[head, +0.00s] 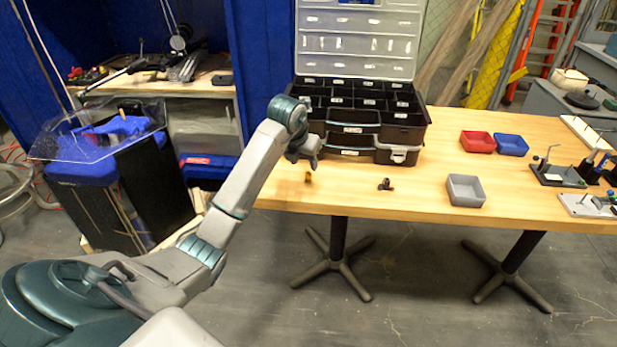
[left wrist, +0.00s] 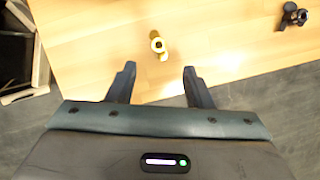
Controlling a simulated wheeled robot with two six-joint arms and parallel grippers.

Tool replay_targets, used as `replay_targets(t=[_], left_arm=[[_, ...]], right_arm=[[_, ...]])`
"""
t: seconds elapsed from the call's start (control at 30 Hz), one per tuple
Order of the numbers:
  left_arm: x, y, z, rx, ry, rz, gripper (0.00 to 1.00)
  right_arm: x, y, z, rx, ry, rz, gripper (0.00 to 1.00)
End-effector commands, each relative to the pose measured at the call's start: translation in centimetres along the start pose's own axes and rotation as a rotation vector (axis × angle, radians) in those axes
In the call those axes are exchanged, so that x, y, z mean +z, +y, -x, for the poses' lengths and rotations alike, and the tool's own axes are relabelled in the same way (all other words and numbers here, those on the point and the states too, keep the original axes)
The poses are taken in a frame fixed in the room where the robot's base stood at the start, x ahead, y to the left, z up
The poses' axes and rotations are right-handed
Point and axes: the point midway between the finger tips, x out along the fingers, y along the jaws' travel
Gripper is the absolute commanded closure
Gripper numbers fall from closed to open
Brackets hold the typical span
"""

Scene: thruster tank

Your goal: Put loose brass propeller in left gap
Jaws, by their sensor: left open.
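A small brass-coloured part (head: 308,177), which looks like the loose propeller, rests on the wooden table near its front left edge. It also shows in the left wrist view (left wrist: 157,45), ahead of the fingers and roughly centred between them. My left gripper (head: 314,159) is above the table, just behind and over the brass part in the head view. In the left wrist view its two fingers (left wrist: 158,82) are spread with nothing between them. I cannot make out which place is the left gap. My right gripper is not in view.
A small dark part (head: 385,184) lies right of the brass part. A grey bin (head: 466,190), a red bin (head: 477,142) and a blue bin (head: 511,145) stand farther right. A black open organizer (head: 354,147) stands behind. A blue-topped stand with a clear sheet (head: 75,145) is at left.

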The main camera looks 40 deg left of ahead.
Motion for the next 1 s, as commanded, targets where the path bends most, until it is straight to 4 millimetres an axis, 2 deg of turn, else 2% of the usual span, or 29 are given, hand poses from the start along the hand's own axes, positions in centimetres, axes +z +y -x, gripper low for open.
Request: replay_targets(t=[0.27, 0.4, 0.53, 0.83, 0.87, 1.0], left_arm=[[0.1, 0.0, -2.4, -0.001, 0.000, 0.001, 0.54], [0.3, 0.1, -4.5, -0.003, 0.002, 0.001, 0.54], [0.3, 0.1, -6.3, -0.002, 0.000, 0.001, 0.54], [0.3, 0.1, -6.9, -0.002, -0.003, 0.000, 0.54], [0.3, 0.1, -6.9, -0.002, -0.003, 0.000, 0.56], [0.3, 0.1, -6.9, -0.002, -0.003, 0.000, 0.83]], right_arm=[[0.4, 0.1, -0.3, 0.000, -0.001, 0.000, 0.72], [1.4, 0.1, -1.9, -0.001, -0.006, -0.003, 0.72], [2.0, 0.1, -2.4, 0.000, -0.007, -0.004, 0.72], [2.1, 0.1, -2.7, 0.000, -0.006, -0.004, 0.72], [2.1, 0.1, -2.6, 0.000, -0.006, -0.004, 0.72], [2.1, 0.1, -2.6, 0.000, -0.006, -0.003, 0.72]])
